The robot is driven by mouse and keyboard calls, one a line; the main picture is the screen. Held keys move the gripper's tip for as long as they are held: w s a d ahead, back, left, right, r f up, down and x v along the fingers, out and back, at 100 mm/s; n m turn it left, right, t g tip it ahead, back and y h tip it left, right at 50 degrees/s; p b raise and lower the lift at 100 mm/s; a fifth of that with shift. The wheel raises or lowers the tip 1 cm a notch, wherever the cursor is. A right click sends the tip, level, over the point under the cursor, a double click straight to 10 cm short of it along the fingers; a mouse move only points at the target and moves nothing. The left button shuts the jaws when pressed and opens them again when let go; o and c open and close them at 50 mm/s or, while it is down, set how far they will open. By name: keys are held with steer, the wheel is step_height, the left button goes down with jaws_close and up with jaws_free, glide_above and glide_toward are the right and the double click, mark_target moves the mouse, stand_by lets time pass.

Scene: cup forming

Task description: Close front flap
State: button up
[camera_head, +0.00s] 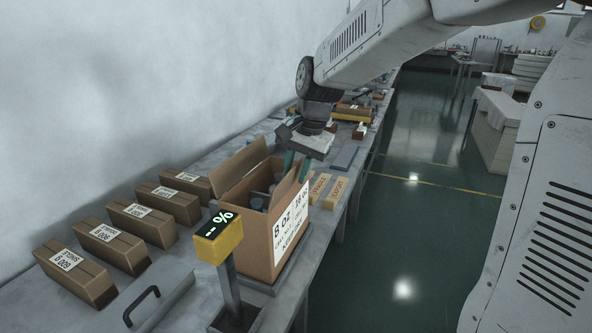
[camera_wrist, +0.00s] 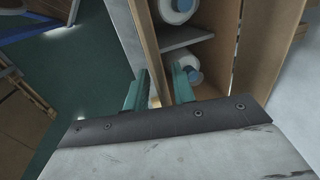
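An open cardboard box (camera_head: 258,240) stands on the bench, with a white label reading 8 oz and 16 oz on its side facing the aisle. One flap (camera_head: 240,163) stands up on its wall side. Light cylindrical items with blue parts (camera_wrist: 187,74) lie inside it. My gripper (camera_head: 296,166) is over the box's far right corner, fingers pointing down. In the wrist view its two green fingers (camera_wrist: 160,88) are apart, with a thin cardboard panel (camera_wrist: 147,45) running between them. I cannot tell whether either finger touches the panel, or whether it is the front flap.
Several closed brown boxes (camera_head: 120,242) lie in a row left of the open box. A yellow display post (camera_head: 219,238) stands close in front of it. A dark handle (camera_head: 142,305) is at the near left. Small tan labelled pieces (camera_head: 328,190) lie beyond. The green-floored aisle (camera_head: 400,240) is clear.

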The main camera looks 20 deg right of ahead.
steer(key=shift+f, duration=0.15)
jaws_close()
steer(key=shift+w+a, duration=0.1)
steer(key=shift+a, duration=0.05)
steer(key=g+h, duration=0.1)
steer(key=w+a+g+h, duration=0.1)
steer(key=g+h, duration=0.1)
steer(key=shift+w+a, duration=0.1)
steer(key=g+h, duration=0.2)
steer(key=w+a+g+h, duration=0.1)
steer(key=g+h, duration=0.1)
steer(key=shift+f, duration=0.35)
steer(key=shift+w+a, duration=0.1)
stand_by(0.5)
